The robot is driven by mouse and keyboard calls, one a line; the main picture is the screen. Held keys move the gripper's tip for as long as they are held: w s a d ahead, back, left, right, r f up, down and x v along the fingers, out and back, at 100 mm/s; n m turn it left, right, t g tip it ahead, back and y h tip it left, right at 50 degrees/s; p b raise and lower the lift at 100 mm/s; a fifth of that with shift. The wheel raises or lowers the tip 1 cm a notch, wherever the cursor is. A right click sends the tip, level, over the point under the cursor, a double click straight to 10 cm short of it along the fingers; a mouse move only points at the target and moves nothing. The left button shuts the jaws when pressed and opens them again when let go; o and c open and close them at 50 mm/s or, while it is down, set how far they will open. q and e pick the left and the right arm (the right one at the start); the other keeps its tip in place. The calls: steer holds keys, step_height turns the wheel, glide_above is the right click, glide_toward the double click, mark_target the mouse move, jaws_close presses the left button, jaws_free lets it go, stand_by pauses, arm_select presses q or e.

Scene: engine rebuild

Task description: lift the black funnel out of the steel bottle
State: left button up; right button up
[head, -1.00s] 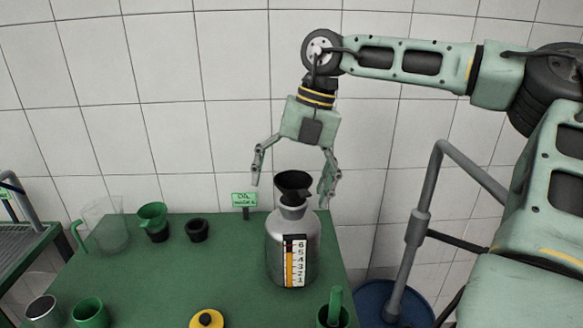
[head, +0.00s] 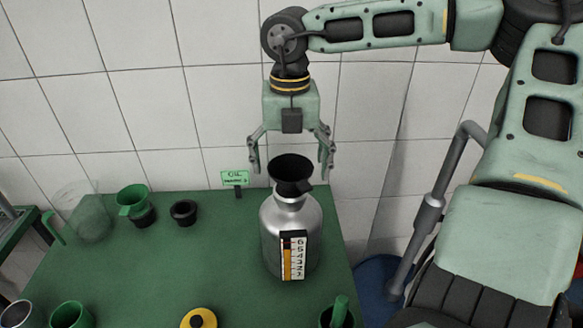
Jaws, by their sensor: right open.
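The black funnel (head: 290,172) sits upright in the neck of the steel bottle (head: 284,222). The bottle stands on the green table and has a numbered level gauge on its front. My right gripper (head: 290,172) points down with its open fingers to the left and right of the funnel's rim in the picture. The palm is above the funnel, and there is a visible gap between each finger and the rim. Whether the fingers are level with the funnel in depth I cannot tell. My left gripper is not in view.
A green funnel (head: 133,197) and a black cup (head: 184,212) stand at the back left, by a clear jug (head: 85,215). A green sign (head: 235,179) stands behind the bottle. A yellow-capped item (head: 199,318) and green mugs line the front. The table's middle is clear.

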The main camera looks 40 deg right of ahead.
steer(key=shift+f, duration=0.55)
steer(key=shift+d+f, duration=0.1)
steer(key=shift+f, duration=0.15)
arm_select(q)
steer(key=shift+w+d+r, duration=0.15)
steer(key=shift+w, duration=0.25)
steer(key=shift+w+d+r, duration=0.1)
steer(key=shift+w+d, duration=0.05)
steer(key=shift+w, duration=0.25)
arm_select(e)
steer(key=shift+r, duration=0.1)
steer(key=shift+c, duration=0.5)
steer(key=c, duration=1.3)
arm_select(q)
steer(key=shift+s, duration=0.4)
arm_select(e)
steer(key=shift+o, duration=0.2)
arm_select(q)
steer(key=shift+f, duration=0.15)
arm_select(e)
steer(key=shift+r, duration=0.1)
